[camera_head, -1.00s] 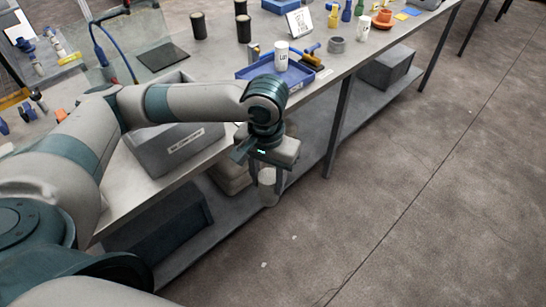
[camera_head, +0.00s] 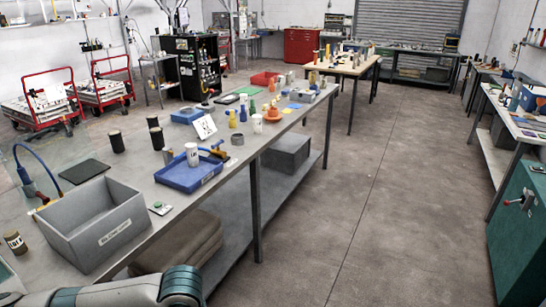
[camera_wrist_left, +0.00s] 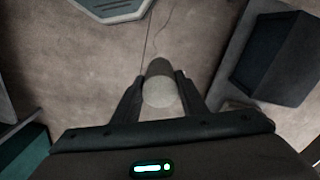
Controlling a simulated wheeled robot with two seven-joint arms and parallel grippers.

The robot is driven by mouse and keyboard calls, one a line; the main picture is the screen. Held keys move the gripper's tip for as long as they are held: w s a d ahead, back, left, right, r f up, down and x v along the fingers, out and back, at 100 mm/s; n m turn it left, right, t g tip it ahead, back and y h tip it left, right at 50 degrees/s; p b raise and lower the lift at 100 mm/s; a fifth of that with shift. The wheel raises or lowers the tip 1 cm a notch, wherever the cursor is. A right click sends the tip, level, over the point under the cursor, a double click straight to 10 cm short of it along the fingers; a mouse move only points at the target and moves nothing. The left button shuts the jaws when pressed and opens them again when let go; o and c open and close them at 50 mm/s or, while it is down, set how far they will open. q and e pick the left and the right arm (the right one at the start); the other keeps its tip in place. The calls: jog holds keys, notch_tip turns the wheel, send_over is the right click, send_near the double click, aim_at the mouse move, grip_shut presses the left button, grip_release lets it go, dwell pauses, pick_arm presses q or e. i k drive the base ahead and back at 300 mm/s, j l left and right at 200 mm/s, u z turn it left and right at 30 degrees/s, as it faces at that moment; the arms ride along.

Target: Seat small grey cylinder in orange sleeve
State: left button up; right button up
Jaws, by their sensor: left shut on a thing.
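In the left wrist view my left gripper (camera_wrist_left: 159,82) is shut on a small grey cylinder (camera_wrist_left: 158,92), whose pale round end faces the camera. The floor shows beyond it. In the head view the gripper and cylinder are hidden, and only part of my left arm shows at the bottom edge. A small orange round piece (camera_head: 272,117) stands on the long workbench, beyond the blue tray; it may be the orange sleeve, but its opening is too small to make out. The held cylinder is well apart from it. My right gripper is not in view.
The long workbench (camera_head: 140,187) carries a grey bin (camera_head: 95,222), a blue tray (camera_head: 188,176) with a white cup (camera_head: 192,154), a grey ring (camera_head: 237,139), a white sign (camera_head: 202,127) and several dark cylinders. The floor (camera_head: 340,215) right of the bench is clear.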

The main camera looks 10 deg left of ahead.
aim_at(273, 115)
jog(key=i+z, duration=0.3)
jog(key=i, duration=1.4)
jog(key=i+u, duration=0.2)
jog(key=i, duration=0.25)
jog(key=i+l+u, duration=0.25)
jog(key=i, duration=0.15)
jog(key=i+l+u, duration=0.2)
jog(key=i, duration=0.25)
jog(key=i+l+u, duration=0.2)
jog(key=i, duration=0.2)
